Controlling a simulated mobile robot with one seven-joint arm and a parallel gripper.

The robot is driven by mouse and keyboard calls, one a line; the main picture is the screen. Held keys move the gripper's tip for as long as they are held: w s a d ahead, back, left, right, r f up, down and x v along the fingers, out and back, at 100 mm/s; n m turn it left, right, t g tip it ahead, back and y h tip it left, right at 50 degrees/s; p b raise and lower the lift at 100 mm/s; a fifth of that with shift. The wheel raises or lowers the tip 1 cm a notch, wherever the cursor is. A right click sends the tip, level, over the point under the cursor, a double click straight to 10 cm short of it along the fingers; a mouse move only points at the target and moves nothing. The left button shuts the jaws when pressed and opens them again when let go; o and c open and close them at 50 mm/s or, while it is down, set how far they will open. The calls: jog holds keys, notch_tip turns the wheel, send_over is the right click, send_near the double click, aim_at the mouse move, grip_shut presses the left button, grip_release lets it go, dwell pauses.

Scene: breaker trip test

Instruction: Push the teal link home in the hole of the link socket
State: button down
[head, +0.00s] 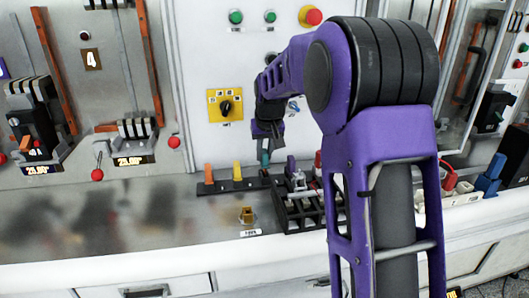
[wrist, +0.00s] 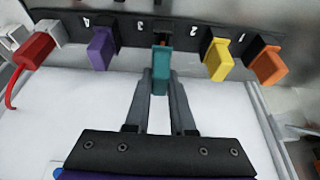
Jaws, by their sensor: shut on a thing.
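The teal link (wrist: 162,62) stands at the black rack (wrist: 128,30), between the purple link (wrist: 102,48) and the yellow link (wrist: 218,58). My gripper (wrist: 161,76) is shut on it, one finger on each side. In the head view the teal link (head: 265,157) shows just under my gripper (head: 266,136), by the rack. Whether its lower end is still seated in the rack is hidden. A small brass-coloured block (head: 247,215) with a label in front of it sits on the counter before the rack; it may be the link socket, and its hole is too small to make out.
An orange link (wrist: 268,66) stands at the rack's end. A red piece with a cord (wrist: 35,50) is at the other end. A black tray with several parts (head: 300,215) stands right of the brass-coloured block. The counter (head: 120,215) left of it is clear.

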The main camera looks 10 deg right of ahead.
aim_at(265, 161)
jog(key=shift+f+b, duration=0.9)
jog(key=shift+f, duration=0.65)
jog(key=c, duration=0.7)
grip_release()
jog(key=p+v, duration=0.2)
jog(key=v, duration=1.5)
jog(key=shift+s+r, duration=0.1)
jog(key=shift+r, duration=0.05)
jog(key=shift+s, duration=0.1)
